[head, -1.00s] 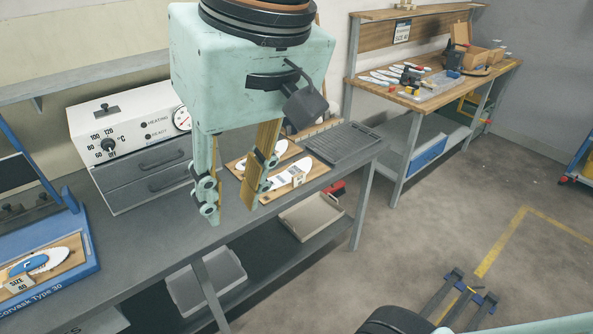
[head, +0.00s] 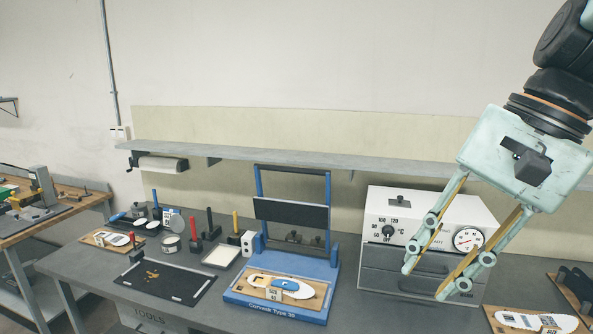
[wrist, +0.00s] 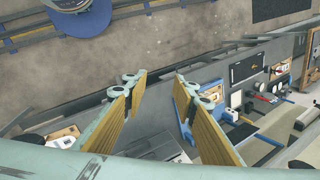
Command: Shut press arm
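The blue press (head: 273,309), marked Corvask Type 30, stands on the grey bench, left of the oven. Its press arm (head: 291,211), a blue frame with a dark crossbar, is raised and stands upright at the back. A wooden board with a white insole (head: 256,279), a blue piece and a size 40 tag lies on the press base. My gripper (head: 422,282) is open and empty, in front of the oven and to the right of the press. In the wrist view my gripper's fingers (wrist: 160,88) are apart, and the right one partly hides the blue press (wrist: 183,103).
The white-topped oven (head: 378,205) with a dial and drawers stands right of the press. A board with a white insole (head: 520,320) lies further right. A dark mat (head: 165,282), a white tray (head: 221,256) and several handled tools are at the left. A shelf (head: 330,158) runs above.

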